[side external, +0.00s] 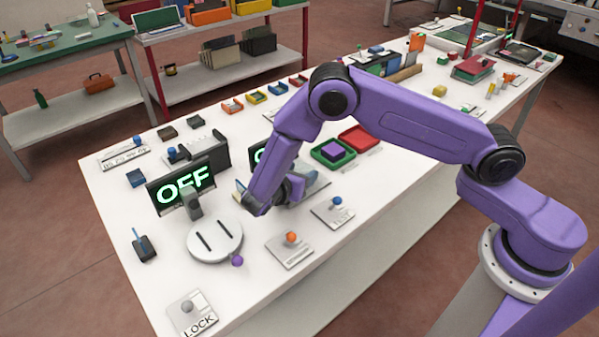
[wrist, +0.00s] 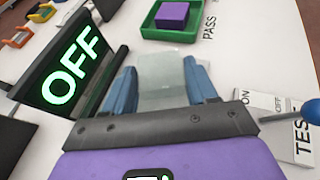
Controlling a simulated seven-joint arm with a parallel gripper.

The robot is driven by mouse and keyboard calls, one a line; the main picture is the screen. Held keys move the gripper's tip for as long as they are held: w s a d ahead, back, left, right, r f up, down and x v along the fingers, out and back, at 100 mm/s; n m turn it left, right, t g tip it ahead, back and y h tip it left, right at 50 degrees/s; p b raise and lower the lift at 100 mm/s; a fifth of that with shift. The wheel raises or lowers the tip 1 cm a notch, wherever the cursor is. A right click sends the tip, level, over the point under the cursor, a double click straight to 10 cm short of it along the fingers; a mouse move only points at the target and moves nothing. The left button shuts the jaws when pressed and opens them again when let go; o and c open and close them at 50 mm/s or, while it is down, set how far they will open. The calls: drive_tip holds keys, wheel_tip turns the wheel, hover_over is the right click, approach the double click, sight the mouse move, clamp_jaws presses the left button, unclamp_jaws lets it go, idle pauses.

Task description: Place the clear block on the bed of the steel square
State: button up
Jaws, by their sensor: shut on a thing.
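The clear block (wrist: 163,92) is a pale, see-through greenish piece between the two blue fingers of my gripper (wrist: 162,88) in the wrist view. My gripper is shut on it. In the side view my gripper (side external: 291,190) is low over the table, beside a pale grey flat plate (side external: 316,183) and in front of a dark display. The arm largely hides this spot, and the block cannot be told apart there. I cannot clearly make out the steel square or its bed, nor whether the block touches anything below it.
An OFF display (wrist: 70,65) stands close at the left of my gripper. A green tray (wrist: 150,33) with a purple block (wrist: 172,15) lies beyond. The TEST plate with a blue-knobbed lever (wrist: 300,118) is at the right. A red tray (side external: 360,139) and round white device (side external: 214,240) are nearby.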

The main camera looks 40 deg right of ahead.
drive_tip(key=shift+s+d+f, duration=0.1)
drive_tip(key=shift+f, duration=1)
idle(0.3)
drive_tip(key=o, duration=1.3)
drive_tip(key=v, duration=1.2)
drive_tip(key=r+v, duration=0.1)
drive_tip(key=v, duration=0.5)
drive_tip(key=shift+w+r, duration=0.15)
drive_tip(key=shift+w, duration=0.1)
drive_tip(key=s+d+r+m+g+y, duration=0.1)
drive_tip(key=s+d+r+m+y, duration=0.2)
drive_tip(key=s+d, duration=0.4)
drive_tip(key=s+d+r+m+g+y, duration=0.2)
drive_tip(key=s+d+r+m+y, duration=0.1)
drive_tip(key=s+d, duration=0.4)
drive_tip(key=s+d+r+m+g+y, duration=0.2)
drive_tip(key=s+d+r+m+y, duration=0.2)
drive_tip(key=s+d+y, duration=0.3)
drive_tip(key=shift+s+r, duration=0.2)
drive_tip(key=shift+s, duration=1)
drive_tip(key=shift+s+r, duration=0.2)
drive_tip(key=shift+s, duration=1)
